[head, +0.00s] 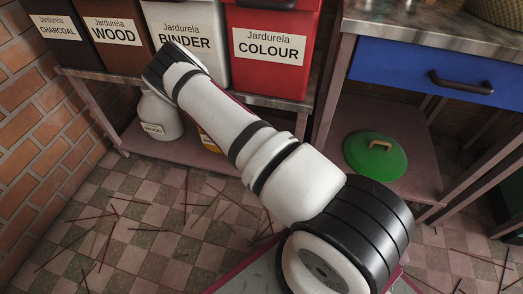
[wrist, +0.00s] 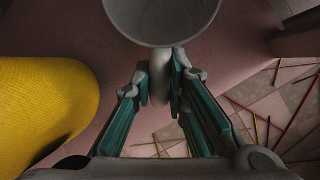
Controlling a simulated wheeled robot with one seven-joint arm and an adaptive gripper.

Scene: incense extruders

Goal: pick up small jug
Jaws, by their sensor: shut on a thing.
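In the wrist view, the small jug (wrist: 163,18) is a pale, round, open vessel at the top edge, partly cut off by the frame. Its handle (wrist: 160,75) comes down between the two fingers. My gripper (wrist: 160,85) has its teal-padded fingers closed on this handle. The jug appears over the pinkish lower shelf, but I cannot tell whether it touches it. In the head view my arm hides the gripper. A white labelled vessel (head: 159,117) stands on the lower shelf there, and I cannot tell if it is the held jug.
A large yellow container (wrist: 45,95) is close on the left in the wrist view; its edge shows beside my arm (head: 208,141). Bins labelled WOOD (head: 120,60) and COLOUR (head: 270,75) stand above. A green lid (head: 375,165) lies at right. Sticks litter the floor.

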